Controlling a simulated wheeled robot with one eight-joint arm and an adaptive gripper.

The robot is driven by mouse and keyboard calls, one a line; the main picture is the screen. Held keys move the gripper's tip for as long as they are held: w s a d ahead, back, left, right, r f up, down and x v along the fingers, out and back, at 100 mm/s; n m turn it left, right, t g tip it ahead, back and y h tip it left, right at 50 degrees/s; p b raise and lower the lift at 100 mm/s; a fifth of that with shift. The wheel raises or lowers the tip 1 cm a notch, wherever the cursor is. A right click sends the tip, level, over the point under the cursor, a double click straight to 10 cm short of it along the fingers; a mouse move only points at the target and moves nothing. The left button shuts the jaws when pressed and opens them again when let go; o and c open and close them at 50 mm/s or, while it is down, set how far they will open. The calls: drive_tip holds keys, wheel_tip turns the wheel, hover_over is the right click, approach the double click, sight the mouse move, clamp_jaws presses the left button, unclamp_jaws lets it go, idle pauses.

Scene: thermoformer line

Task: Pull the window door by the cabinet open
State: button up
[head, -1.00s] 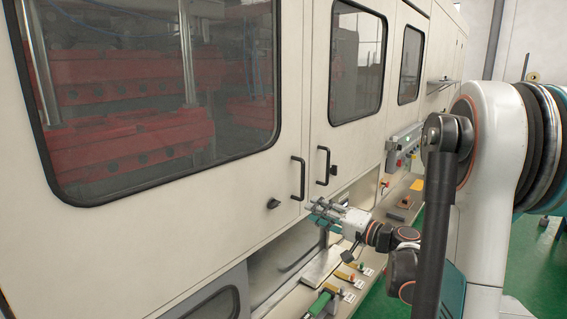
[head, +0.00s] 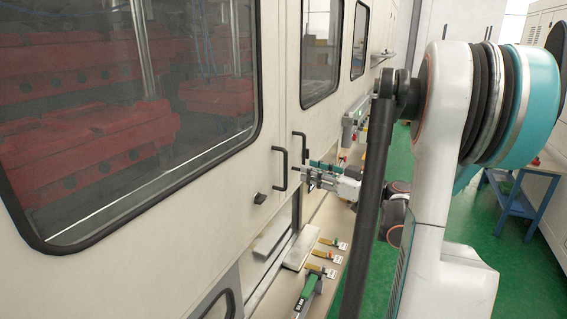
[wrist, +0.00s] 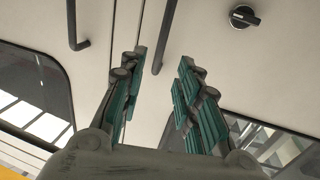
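Two white window doors stand side by side: a large one (head: 225,185) on the left and a narrower one (head: 300,120) on the right. I cannot tell which is the one named. Both look shut. The large door has a black bar handle (head: 280,168) at its right edge; the narrower door's handle (head: 301,139) is partly hidden by my gripper. My gripper (head: 307,173) is open and empty, just right of the large door's handle. In the wrist view, that handle (wrist: 168,35) shows in the gap between the fingertips (wrist: 162,72). No contact is visible.
A blue table (head: 512,200) stands right on open green floor (head: 480,235).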

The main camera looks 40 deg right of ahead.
drive_tip(key=w, duration=0.3)
drive_tip(key=w+a, duration=0.1)
drive_tip(key=w, duration=0.2)
drive_tip(key=w+a, duration=0.1)
drive_tip(key=w, duration=0.3)
drive_tip(key=shift+w, duration=0.1)
clamp_jaws()
